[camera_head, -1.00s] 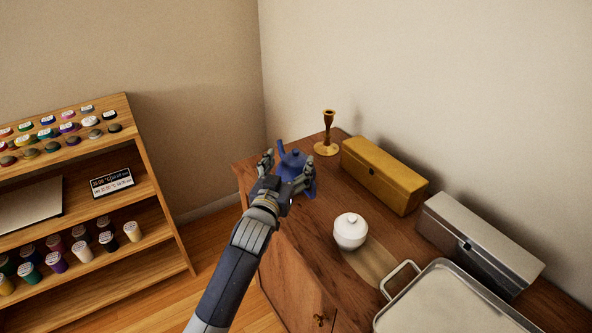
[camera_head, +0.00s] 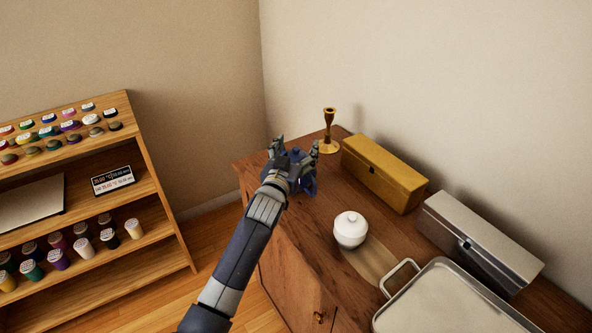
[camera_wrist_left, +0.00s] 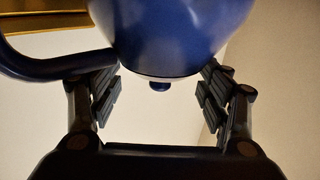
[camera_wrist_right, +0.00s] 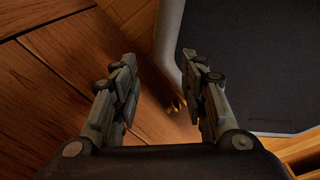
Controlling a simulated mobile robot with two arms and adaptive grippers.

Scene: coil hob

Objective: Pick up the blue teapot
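The blue teapot (camera_head: 309,187) stands at the far left corner of the wooden cabinet top, largely hidden behind my left gripper in the head view. My left gripper (camera_head: 295,148) is open, with one finger on each side of the teapot. In the left wrist view the teapot's rounded body (camera_wrist_left: 165,38) fills the upper middle between the spread fingers, and a curved blue part reaches to the left. I cannot tell whether the fingers touch it. My right gripper (camera_wrist_right: 158,62) is open and empty in the right wrist view, and out of the head view.
A brass candlestick (camera_head: 328,132) and a yellow box (camera_head: 384,173) stand behind and right of the teapot. A white lidded pot (camera_head: 350,231), a silver box (camera_head: 478,243) and a metal tray (camera_head: 450,300) are further right. A shelf (camera_head: 150,180) with several jars stands at left.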

